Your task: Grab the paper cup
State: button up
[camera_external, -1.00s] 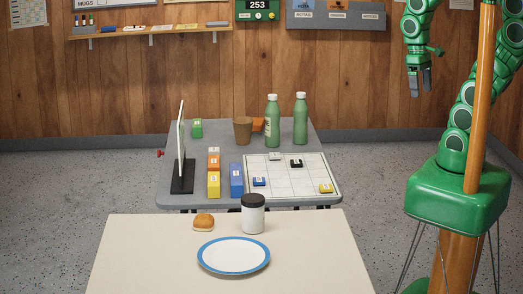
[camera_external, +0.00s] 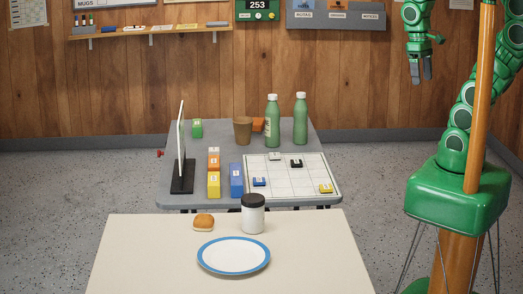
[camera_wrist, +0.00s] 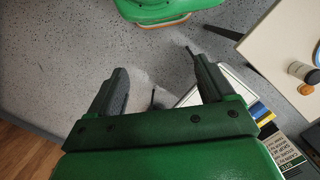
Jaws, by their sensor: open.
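The paper cup (camera_external: 243,131) is brown and stands upright on the grey table (camera_external: 197,154), left of two green bottles. I cannot make it out in the wrist view. My gripper (camera_external: 421,80) hangs high at the upper right, well to the right of the cup and apart from everything. In the wrist view my gripper (camera_wrist: 158,88) has its two fingers spread with bare floor between them. It is open and empty.
The green bottles (camera_external: 273,121) (camera_external: 301,119) stand close right of the cup. An orange object (camera_external: 258,125) is partly behind it. A gridded board (camera_external: 291,180), coloured blocks (camera_external: 236,180) and an upright panel (camera_external: 181,150) are nearer. A cream table (camera_external: 150,260) is in front.

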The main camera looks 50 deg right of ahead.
jog(key=w+a+r+m+t+y, duration=0.1)
jog(key=w+a+r+m+y, duration=0.2)
jog(key=w, duration=1)
jog(key=w+a+r+m+y, duration=0.2)
jog(key=w+a+r+m, duration=0.15)
jog(key=w, duration=0.95)
jog(key=w+a+r+m+t+y, duration=0.1)
jog(key=w+a+r+m+y, duration=0.25)
jog(key=w, duration=0.95)
jog(key=w+d+f+m+t+y, duration=0.1)
jog(key=w+d+m+y, duration=0.2)
jog(key=w, duration=0.8)
jog(key=w+d+f+m+t, duration=0.15)
jog(key=w+d+m, duration=0.25)
jog(key=w, duration=0.8)
jog(key=w+d+f+m+y, duration=0.2)
jog(key=w+d+f+m, duration=0.1)
jog(key=w+d+f, duration=0.2)
jog(key=shift+w+f, duration=0.35)
jog(key=shift+f, duration=0.25)
jog(key=shift+d, duration=0.1)
jog(key=shift+w+f, duration=0.1)
jog(key=shift+f, duration=0.05)
